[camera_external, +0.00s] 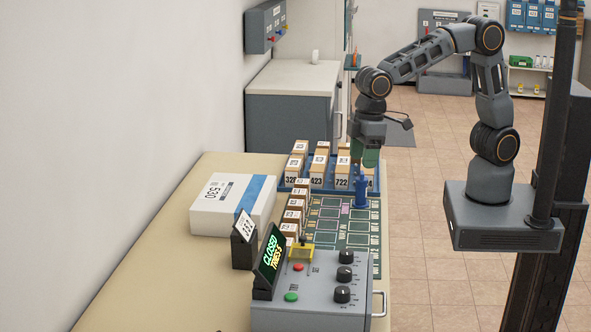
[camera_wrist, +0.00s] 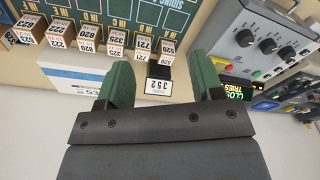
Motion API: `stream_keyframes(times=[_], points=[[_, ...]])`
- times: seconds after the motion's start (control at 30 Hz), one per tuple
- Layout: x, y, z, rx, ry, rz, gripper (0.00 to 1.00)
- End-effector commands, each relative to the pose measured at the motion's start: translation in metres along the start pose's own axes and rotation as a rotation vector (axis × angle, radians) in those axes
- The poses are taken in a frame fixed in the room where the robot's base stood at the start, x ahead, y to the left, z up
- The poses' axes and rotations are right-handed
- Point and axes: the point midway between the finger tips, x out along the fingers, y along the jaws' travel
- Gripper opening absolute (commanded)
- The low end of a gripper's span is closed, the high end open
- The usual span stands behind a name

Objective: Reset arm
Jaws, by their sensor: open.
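My arm stands at the right of the external view, bent over the table. My gripper (camera_external: 368,156) has green fingers and hangs pointing down near the table's right edge. A blue upright handle-like object (camera_external: 361,191) shows just below it in that view; whether they touch I cannot tell. In the wrist view, the two green fingers of my gripper (camera_wrist: 158,62) are spread apart, with nothing held between them. A small card reading 352 (camera_wrist: 159,86) shows beyond the gap between them.
A green sorting board (camera_external: 330,240) lies on the table beside numbered blocks (camera_external: 317,172). A white box with a blue stripe (camera_external: 216,208) is at left. A grey control box with knobs (camera_external: 318,292) and a "CLOSED" sign (camera_external: 269,256) stand in front. Floor at right is clear.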

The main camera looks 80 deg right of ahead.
Motion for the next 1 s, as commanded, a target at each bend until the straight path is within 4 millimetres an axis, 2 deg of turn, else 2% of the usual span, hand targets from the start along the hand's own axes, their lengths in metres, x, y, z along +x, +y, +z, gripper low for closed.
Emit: stream_keyframes(times=[0.03,0.13,0.3,0.4,0.5,0.7,1.0], points=[[-0.01,0.021,0.027,0.047,0.024,0.006,0.61],[-0.019,0.051,0.076,0.129,0.065,0.019,0.61],[-0.027,0.082,0.147,0.261,0.134,0.047,0.61],[-0.032,0.092,0.176,0.328,0.171,0.065,0.61],[-0.041,0.101,0.192,0.38,0.219,0.084,0.61],[-0.064,0.115,0.201,0.447,0.305,0.12,0.61],[-0.064,0.119,0.202,0.463,0.305,0.124,0.61]])
